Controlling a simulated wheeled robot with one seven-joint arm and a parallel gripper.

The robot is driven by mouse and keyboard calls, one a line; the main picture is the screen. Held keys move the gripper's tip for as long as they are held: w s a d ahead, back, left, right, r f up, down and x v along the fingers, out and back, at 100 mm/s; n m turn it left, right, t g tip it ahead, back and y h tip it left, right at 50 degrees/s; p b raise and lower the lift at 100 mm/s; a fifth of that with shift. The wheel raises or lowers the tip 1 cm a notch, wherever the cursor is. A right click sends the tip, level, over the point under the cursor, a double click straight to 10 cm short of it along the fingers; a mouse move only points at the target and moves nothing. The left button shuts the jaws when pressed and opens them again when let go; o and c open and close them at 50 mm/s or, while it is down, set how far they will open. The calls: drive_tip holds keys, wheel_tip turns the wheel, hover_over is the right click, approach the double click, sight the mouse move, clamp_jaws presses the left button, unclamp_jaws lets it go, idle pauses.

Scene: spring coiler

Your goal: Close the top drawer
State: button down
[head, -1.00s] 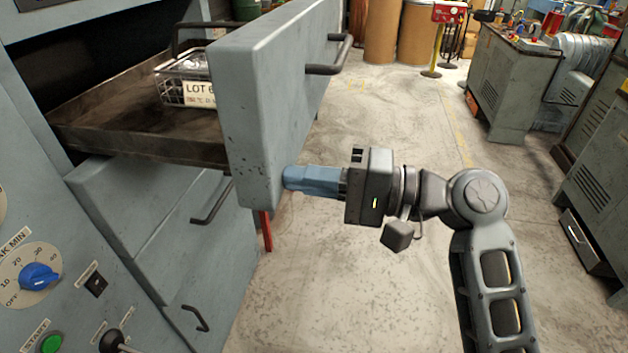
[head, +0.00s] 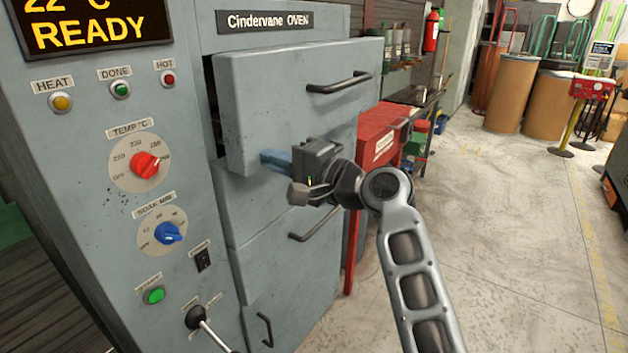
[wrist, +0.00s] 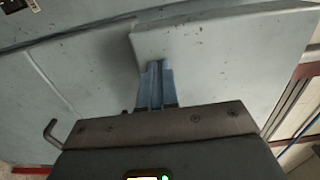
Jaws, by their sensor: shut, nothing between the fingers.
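The top drawer is a grey-blue panel (head: 290,105) with a dark bar handle (head: 340,83), under the "Cindervane OVEN" label. It sits close to the cabinet, with its front standing out a little and a narrow dark gap at its left side. Its inside is hidden. My gripper (head: 268,158) is shut and empty, its blue fingers at the lower edge of the drawer front. In the wrist view the shut fingers (wrist: 155,70) point at the drawer front's lower edge (wrist: 210,50); whether they touch it I cannot tell.
Below are lower drawers with a handle (head: 315,223). The control panel with a red knob (head: 144,165) and a blue knob (head: 168,233) is at left. A red cabinet (head: 378,140) stands behind my arm. The floor (head: 510,230) at right is clear.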

drive_tip(key=b+x, duration=0.1)
drive_tip(key=x, duration=0.5)
drive_tip(key=shift+w+a+b, duration=0.2)
drive_tip(key=shift+a+b, duration=0.05)
drive_tip(key=shift+b, duration=0.15)
drive_tip(key=shift+w+a, duration=0.1)
drive_tip(key=shift+a, duration=0.1)
drive_tip(key=shift+r, duration=0.15)
drive_tip(key=shift+a+r, duration=0.15)
